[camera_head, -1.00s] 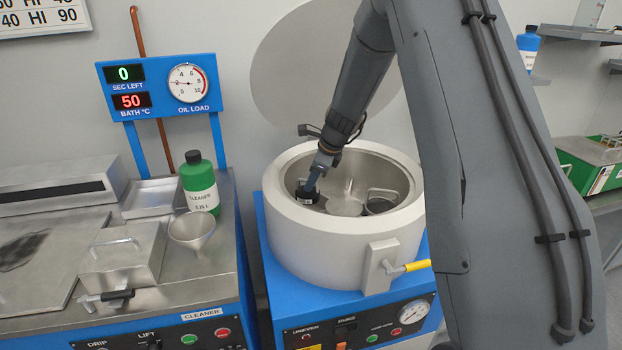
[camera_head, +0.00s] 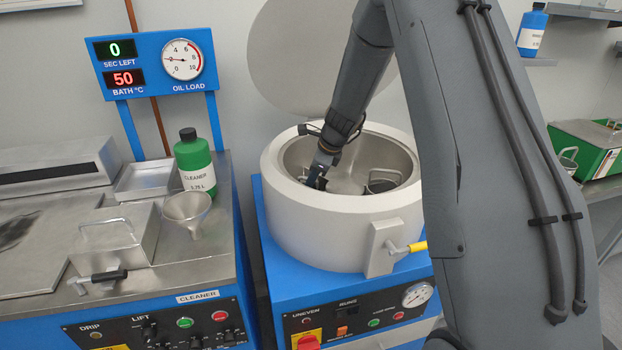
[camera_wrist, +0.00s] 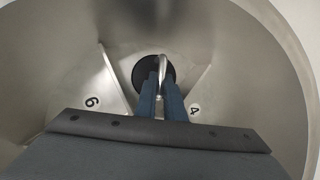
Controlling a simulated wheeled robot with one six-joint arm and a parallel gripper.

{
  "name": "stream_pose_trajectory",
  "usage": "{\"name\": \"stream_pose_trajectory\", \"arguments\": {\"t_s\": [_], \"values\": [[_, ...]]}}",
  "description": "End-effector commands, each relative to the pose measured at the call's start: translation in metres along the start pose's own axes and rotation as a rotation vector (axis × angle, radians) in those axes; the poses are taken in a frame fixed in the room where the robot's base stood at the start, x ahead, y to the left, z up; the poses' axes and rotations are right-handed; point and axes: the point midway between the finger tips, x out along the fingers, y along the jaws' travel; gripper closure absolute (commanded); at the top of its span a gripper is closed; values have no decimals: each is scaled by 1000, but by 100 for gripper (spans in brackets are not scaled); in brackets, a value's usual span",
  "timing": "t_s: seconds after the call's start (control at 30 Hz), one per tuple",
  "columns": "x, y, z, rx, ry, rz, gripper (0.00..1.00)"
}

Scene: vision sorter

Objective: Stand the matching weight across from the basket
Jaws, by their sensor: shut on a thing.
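The black weight (camera_wrist: 141,75) shows in the wrist view as a round dark disc with a bright metal handle between my blue fingers. My gripper (camera_wrist: 161,92) is shut on that handle. In the head view my gripper (camera_head: 316,178) reaches down inside the left part of the round white spinner drum (camera_head: 335,202). The front rim hides most of the weight there. I cannot tell whether it touches the drum floor. The basket (camera_head: 383,184) stands in the right part of the drum, partly hidden by the rim. The wrist view shows dividers and the numbers 6 and 4 beside the weight.
The round lid (camera_head: 315,65) stands open behind the drum. A cleaner station with a green bottle (camera_head: 196,165), a funnel (camera_head: 187,210) and a lidded metal box (camera_head: 115,245) stands at left. The gauge panel (camera_head: 150,68) reads 0 seconds and 50 degrees.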

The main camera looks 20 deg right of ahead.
Motion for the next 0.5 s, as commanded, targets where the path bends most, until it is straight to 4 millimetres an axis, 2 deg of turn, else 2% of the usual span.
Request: {"name": "stream_pose_trajectory", "arguments": {"t_s": [0.23,0.27,0.37,0.5], "values": [[0,0,0,0,0,-1,100],[0,0,0,0,0,-1,86],[0,0,0,0,0,0,69],[0,0,0,0,0,0,69]]}}
